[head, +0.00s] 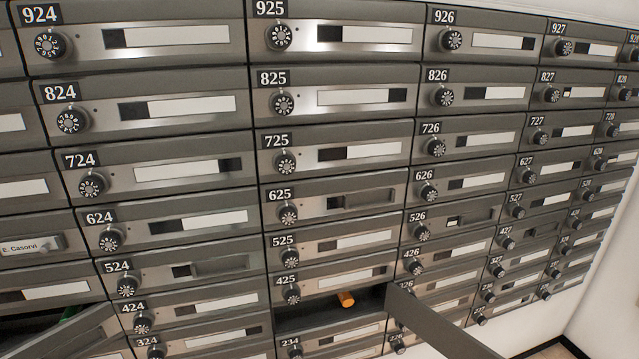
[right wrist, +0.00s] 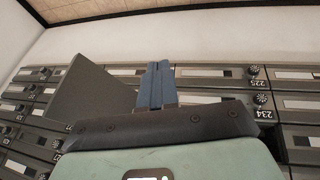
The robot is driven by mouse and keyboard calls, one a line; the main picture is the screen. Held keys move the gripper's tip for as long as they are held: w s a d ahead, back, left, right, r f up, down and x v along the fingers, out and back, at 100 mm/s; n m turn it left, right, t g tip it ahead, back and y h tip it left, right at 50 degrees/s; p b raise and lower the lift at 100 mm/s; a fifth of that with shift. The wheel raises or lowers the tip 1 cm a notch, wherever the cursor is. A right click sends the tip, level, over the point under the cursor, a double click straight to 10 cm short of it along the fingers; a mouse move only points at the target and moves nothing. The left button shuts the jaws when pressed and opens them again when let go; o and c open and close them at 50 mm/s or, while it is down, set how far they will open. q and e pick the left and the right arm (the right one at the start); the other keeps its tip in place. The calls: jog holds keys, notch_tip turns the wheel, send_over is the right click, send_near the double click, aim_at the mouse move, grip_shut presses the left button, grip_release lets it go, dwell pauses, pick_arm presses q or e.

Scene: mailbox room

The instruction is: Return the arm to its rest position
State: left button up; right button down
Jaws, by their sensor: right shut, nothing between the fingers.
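My right gripper (right wrist: 158,68) shows in the right wrist view. Its two blue fingers are together with nothing between them, in front of the mailbox wall (right wrist: 205,82). A flat grey panel (right wrist: 90,95), probably an open mailbox door, stands just left of the fingers; I cannot tell the gap between them. Neither gripper shows in the head view. There, an open compartment below box 425 holds an orange cylinder (head: 346,299), and its grey door (head: 440,322) swings out toward me at the lower right.
Rows of numbered mailboxes with dials fill the head view. Another open door (head: 62,332) juts out at the lower left, with something green (head: 70,313) behind it. A plain white wall (head: 608,270) closes off the right side.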

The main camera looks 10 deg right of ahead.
jog(key=s+a+f+g+y+p, duration=0.2)
jog(key=a+f+y, duration=0.1)
jog(key=a+f, duration=0.7)
pick_arm(q)
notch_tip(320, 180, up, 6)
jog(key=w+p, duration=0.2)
jog(key=p, duration=0.1)
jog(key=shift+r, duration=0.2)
pick_arm(e)
jog(key=s+a+f+m+g+y, duration=0.1)
jog(key=s+a+f+m, duration=0.1)
jog(key=s+a+f, duration=0.4)
jog(key=s+a+f+m+g+y, duration=0.1)
jog(key=s+a+f+m+g, duration=0.1)
jog(key=s+a+f, duration=0.5)
jog(key=s+f+m, duration=0.1)
jog(key=s, duration=0.4)
jog(key=shift+s+a+f+y, duration=0.2)
jog(key=shift+s+a+y, duration=0.05)
jog(key=shift+a+y, duration=0.05)
